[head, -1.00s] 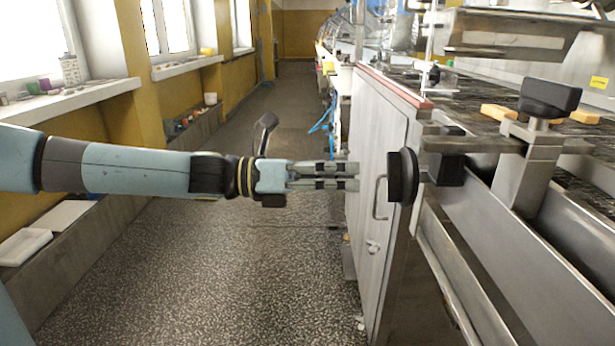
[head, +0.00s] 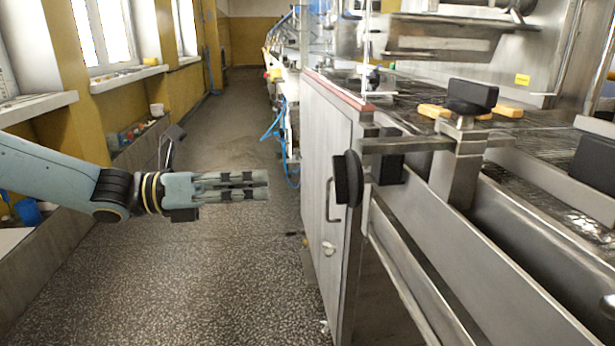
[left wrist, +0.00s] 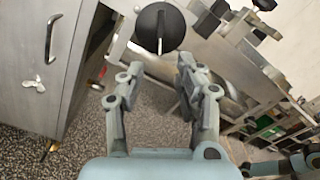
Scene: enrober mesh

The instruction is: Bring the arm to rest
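My left gripper (head: 266,187) reaches in from the left in the head view, over the aisle floor. Its fingers point right, toward the grey cabinet door (head: 325,140), with clear space between. In the left wrist view the two fingers of the left gripper (left wrist: 158,68) stand apart with nothing between them, so it is open and empty. A round black knob (head: 348,178) sits on the machine to the right of the gripper. The knob also shows beyond the fingertips in the left wrist view (left wrist: 160,27).
The steel machine (head: 470,205) fills the right side, with a clamp knob (head: 470,95) and orange pieces (head: 434,110) on top. The door handle (head: 330,203) sticks out. A low wall with sills (head: 125,78) runs along the left. The speckled floor (head: 215,285) between is clear.

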